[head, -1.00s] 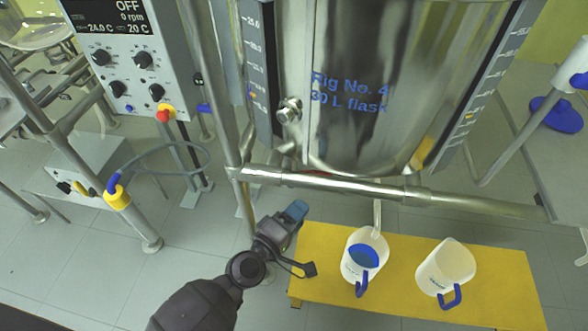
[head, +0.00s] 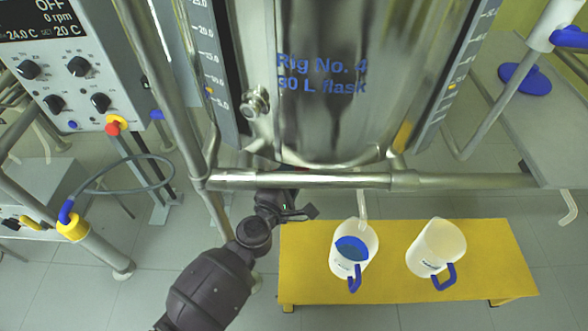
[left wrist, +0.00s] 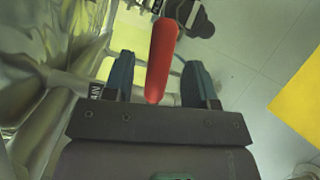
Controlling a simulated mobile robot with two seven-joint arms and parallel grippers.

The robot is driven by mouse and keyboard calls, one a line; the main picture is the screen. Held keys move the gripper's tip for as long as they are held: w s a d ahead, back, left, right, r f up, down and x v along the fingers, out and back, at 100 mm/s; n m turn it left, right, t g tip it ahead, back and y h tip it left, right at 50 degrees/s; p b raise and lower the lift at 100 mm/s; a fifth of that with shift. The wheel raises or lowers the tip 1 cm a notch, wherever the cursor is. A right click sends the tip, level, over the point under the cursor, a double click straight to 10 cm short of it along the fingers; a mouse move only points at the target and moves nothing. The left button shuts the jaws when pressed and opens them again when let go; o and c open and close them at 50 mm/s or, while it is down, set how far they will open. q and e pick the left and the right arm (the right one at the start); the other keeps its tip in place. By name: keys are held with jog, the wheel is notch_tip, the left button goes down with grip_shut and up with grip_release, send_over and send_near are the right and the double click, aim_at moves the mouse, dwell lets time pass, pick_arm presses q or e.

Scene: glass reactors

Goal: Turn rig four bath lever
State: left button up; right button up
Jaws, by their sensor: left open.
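The steel vessel marked Rig No. 4, 30 L flask (head: 330,115) stands at the top middle of the head view, above a horizontal steel rail (head: 330,180). In the left wrist view a red lever handle (left wrist: 162,55) stands between the two fingers of my left gripper (left wrist: 158,80). The fingers are apart, with gaps visible on both sides of the handle. In the head view my left arm reaches up to the rail, and its fingertips are hidden under the rail and vessel. My right gripper is not in view.
A yellow bench (head: 400,285) below holds a jug with blue liquid (head: 354,250) and an empty-looking white jug (head: 436,246). A control box (head: 70,60) reading OFF and steel posts are at left. A grey table (head: 520,90) is at right.

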pick_arm(q)
jog(key=shift+x, duration=1.75)
grip_shut()
